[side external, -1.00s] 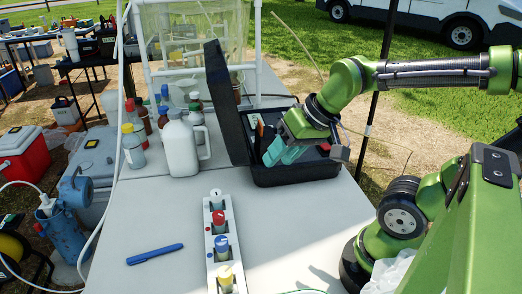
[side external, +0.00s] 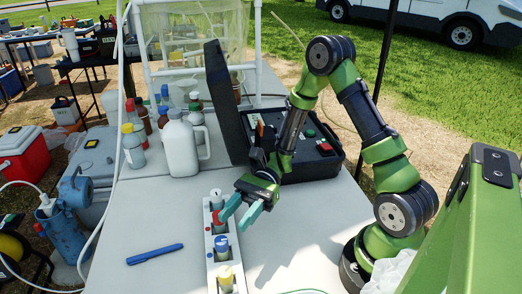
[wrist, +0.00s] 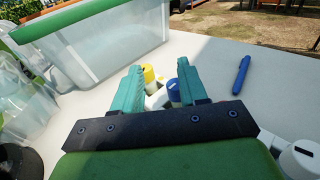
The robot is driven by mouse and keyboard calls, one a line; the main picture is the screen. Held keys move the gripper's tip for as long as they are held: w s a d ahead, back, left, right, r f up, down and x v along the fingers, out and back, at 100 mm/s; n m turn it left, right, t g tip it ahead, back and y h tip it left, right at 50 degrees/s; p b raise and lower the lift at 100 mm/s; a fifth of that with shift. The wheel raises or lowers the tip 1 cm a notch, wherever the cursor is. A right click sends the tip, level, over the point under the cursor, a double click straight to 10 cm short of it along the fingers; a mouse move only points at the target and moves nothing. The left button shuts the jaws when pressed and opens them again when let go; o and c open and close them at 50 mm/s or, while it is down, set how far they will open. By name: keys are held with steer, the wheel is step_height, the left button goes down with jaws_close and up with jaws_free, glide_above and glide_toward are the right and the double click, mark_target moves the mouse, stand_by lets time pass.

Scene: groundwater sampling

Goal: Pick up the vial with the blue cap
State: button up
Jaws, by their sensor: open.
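The vial with the blue cap (side external: 222,244) stands upright in a narrow white rack (side external: 211,262), between a red-capped vial (side external: 219,217) and a yellow-capped vial (side external: 225,275). My gripper (side external: 236,224) is open and empty, its teal fingers pointing down toward the rack near the red and blue caps, apparently above them. In the wrist view, the blue cap (wrist: 172,85) shows between the fingers, close to the right one, which partly hides it. The yellow cap (wrist: 149,72) shows just beyond, near the left finger.
A white-capped vial (side external: 216,196) stands at the rack's far end. A blue pen (side external: 155,254) lies left of the rack. An open black case (side external: 300,174) and a white jug (side external: 181,148) stand behind.

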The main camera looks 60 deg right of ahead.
mark_target(225, 237)
steer(key=shift+w+f+t+y, duration=0.4)
steer(key=shift+w+f+t, duration=0.1)
steer(key=shift+w+f, duration=0.15)
step_height(225, 237, down, 4)
steer(key=shift+f, duration=0.1)
steer(key=shift+a, duration=1.55)
jaws_close()
steer(key=shift+r, duration=0.25)
